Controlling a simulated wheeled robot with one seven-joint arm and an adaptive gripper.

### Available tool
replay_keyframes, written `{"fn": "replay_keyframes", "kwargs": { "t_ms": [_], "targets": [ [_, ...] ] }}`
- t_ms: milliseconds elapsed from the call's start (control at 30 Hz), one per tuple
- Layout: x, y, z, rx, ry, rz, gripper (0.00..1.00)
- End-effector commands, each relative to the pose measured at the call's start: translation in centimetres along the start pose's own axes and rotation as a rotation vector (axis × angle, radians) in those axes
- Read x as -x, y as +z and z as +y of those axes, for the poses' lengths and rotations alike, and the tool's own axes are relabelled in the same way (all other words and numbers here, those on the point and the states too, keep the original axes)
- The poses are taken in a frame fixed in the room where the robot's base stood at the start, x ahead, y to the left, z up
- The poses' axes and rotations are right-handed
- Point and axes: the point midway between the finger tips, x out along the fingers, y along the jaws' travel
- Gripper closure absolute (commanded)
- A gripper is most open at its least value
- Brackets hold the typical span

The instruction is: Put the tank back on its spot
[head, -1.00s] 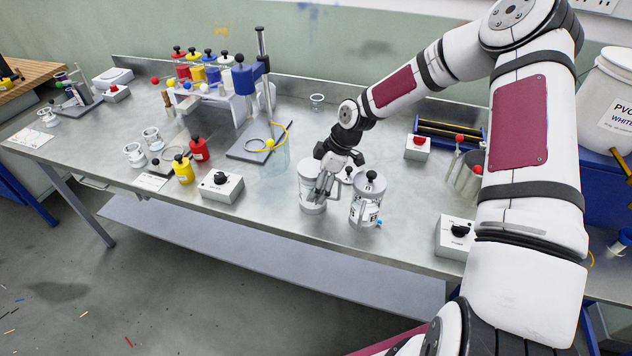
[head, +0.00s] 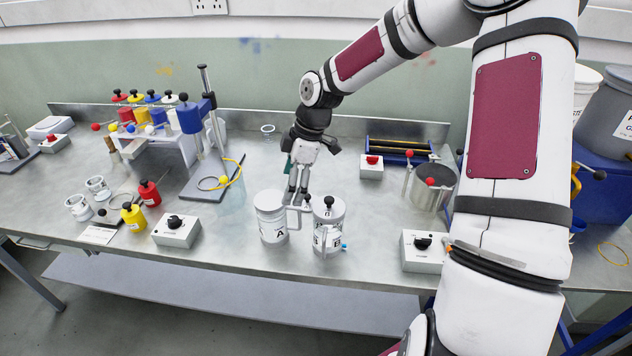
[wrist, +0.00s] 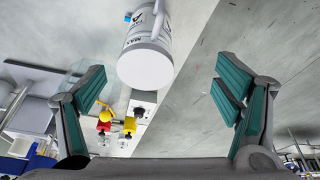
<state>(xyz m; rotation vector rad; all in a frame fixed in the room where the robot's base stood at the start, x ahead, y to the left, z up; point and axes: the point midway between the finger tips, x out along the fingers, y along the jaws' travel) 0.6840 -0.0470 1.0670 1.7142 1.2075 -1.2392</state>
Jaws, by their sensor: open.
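Two white tanks with side handles stand upright side by side near the front edge of the bench: tank A (head: 271,222) on the left and tank B (head: 327,232), with a black knob on top and a small blue part low on its side, on the right. My gripper (head: 297,198) is open and empty, pointing down just behind the gap between them; whether it touches a handle cannot be told. In the wrist view my open fingers (wrist: 160,75) spread wide, and one white tank (wrist: 146,62) shows beyond them, with its handle and MAX marking.
A grey control box (head: 177,231) stands left of the tanks and another (head: 424,251) right. A metal pot (head: 432,186) and a red-button box (head: 371,167) are behind right.

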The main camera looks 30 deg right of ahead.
Motion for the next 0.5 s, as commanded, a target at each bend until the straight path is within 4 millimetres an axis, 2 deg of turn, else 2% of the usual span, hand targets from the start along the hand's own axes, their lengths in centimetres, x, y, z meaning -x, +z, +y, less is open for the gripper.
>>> {"fn": "replay_keyframes", "kwargs": {
  "t_ms": [233, 500],
  "targets": [
    [5.3, -0.9, -4.8, -0.179, 0.070, -0.226, 0.16],
    [12.5, -1.9, -10.4, -0.447, 0.251, -0.322, 0.16]
  ]
}}
